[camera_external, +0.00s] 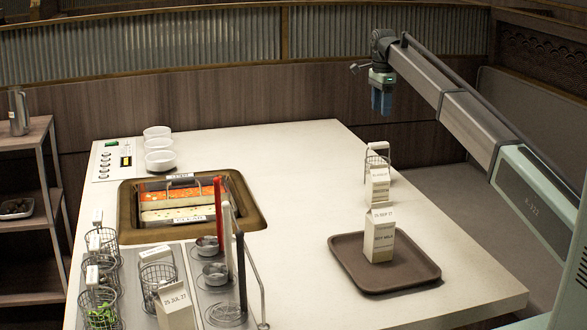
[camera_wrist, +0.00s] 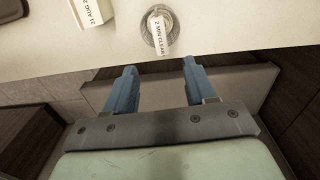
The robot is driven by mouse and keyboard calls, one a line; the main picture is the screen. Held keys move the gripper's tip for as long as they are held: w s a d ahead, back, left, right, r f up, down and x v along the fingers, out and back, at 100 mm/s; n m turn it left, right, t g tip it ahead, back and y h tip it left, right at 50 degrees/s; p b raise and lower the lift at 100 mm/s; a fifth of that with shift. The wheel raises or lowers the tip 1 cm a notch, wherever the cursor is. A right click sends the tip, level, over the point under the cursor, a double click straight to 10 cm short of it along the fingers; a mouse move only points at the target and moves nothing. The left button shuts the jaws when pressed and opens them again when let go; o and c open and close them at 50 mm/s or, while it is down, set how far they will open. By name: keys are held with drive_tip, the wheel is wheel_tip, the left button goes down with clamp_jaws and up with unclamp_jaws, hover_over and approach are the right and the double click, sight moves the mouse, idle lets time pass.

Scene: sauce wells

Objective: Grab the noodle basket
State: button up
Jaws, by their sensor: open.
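A small wire basket with a handle (camera_external: 374,161) stands near the table's far right edge, partly hidden behind a milk carton (camera_external: 380,187). In the wrist view this basket (camera_wrist: 149,39) is at top centre, with a white label (camera_wrist: 160,32) reading "2 MIN CLEAR" across it. My gripper (camera_external: 381,106) is open and empty, pointing down, higher than the basket and apart from it. In the wrist view its two blue fingers (camera_wrist: 157,68) are spread below the basket in the picture. Several more labelled wire baskets (camera_external: 103,245) stand at the table's left, one with greens (camera_external: 101,316).
A carton (camera_wrist: 90,11) is left of the basket in the wrist view. A soy milk carton (camera_external: 379,236) stands on a brown tray (camera_external: 398,284). A two-part soup well (camera_external: 128,218), white bowls (camera_external: 159,160) and ladles (camera_external: 210,247) are leftward. The table's middle is clear.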

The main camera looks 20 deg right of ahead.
sight(379, 143)
wheel_tip(379, 143, down, 13)
drive_tip(key=shift+a+f, duration=0.1)
idle(0.7)
drive_tip(key=shift+c, duration=0.4)
clamp_jaws()
